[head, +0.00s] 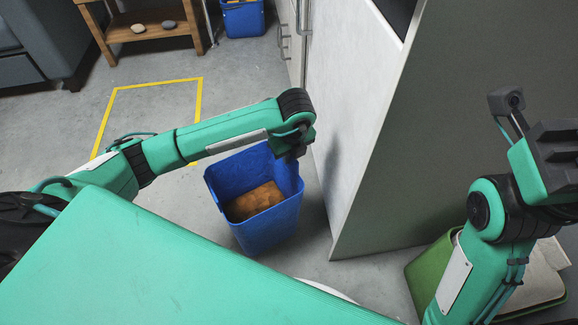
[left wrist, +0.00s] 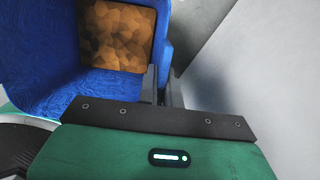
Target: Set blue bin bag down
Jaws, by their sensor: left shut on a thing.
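A blue bin (head: 262,231) with brown, patterned contents (head: 254,201) is in the middle of the head view, between my left arm and the cabinet. No separate bag can be made out. My left gripper (head: 291,152) is at the bin's far right rim and is shut on it. In the left wrist view the bin's blue wall (left wrist: 40,55) and brown contents (left wrist: 116,36) lie just beyond the gripper. I cannot tell whether the bin's base touches the floor. My right gripper (head: 556,155) is at the right edge, away from the bin; its fingers are unclear.
A yellow floor outline (head: 150,83) lies at the left, with clear floor inside. A tall cabinet (head: 350,100) stands close to the bin's right. A green bin (head: 425,275) is at lower right. Another blue bin (head: 243,20) and a wooden bench (head: 150,25) stand at the back.

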